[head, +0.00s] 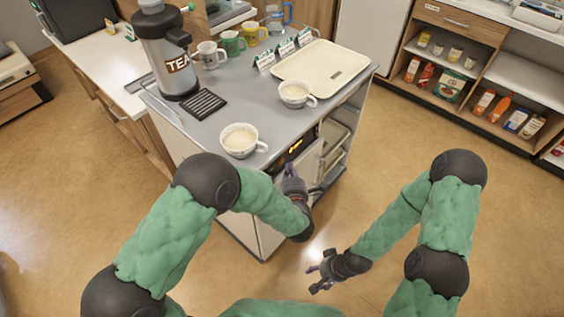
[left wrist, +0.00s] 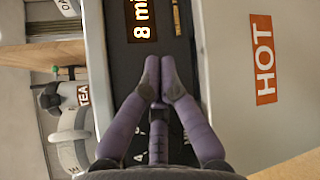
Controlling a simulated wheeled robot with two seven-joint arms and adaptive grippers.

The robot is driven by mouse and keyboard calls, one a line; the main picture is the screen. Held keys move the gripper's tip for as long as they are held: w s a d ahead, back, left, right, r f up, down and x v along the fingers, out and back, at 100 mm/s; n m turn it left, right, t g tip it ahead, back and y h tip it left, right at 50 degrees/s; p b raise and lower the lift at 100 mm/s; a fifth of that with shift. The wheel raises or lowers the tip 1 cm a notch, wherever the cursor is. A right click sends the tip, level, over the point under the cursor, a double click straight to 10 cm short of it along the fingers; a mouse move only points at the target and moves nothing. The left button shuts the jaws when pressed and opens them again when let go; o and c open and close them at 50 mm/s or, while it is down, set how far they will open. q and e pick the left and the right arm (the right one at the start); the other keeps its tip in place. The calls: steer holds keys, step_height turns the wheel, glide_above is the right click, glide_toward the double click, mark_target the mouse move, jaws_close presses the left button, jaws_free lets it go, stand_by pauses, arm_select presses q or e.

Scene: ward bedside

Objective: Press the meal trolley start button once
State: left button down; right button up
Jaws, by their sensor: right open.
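The meal trolley (head: 222,130) has a dark control panel on its front with a lit orange display (head: 296,145). In the left wrist view the display (left wrist: 139,20) reads "8 mi", with the rest cut off. My left gripper (head: 290,172) is just in front of the panel in the head view. In the left wrist view my left gripper (left wrist: 161,65) has its fingertips together, over the dark panel beside the display. I cannot tell whether they touch it. I cannot make out the start button; the fingers cover part of the panel. My right gripper (head: 316,276) is open and empty above the floor.
The trolley top holds two filled cups (head: 240,140) (head: 296,93), a tea urn (head: 166,50), several mugs and a cream tray (head: 320,68). An orange HOT label (left wrist: 263,58) is beside the panel. Stocked shelves (head: 470,75) stand at right; the floor between is clear.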

arm_select(q)
steer(key=shift+w+a+b, duration=0.3)
steer(key=shift+w+a, duration=0.2)
steer(key=shift+a, duration=0.15)
stand_by(1.0)
stand_by(0.4)
steer(key=shift+s+d, duration=0.5)
steer(key=shift+d, duration=0.15)
steer(key=s+d, duration=0.1)
steer(key=d, duration=0.1)
steer(key=s+d, duration=0.2)
steer(key=shift+p, duration=0.3)
stand_by(0.9)
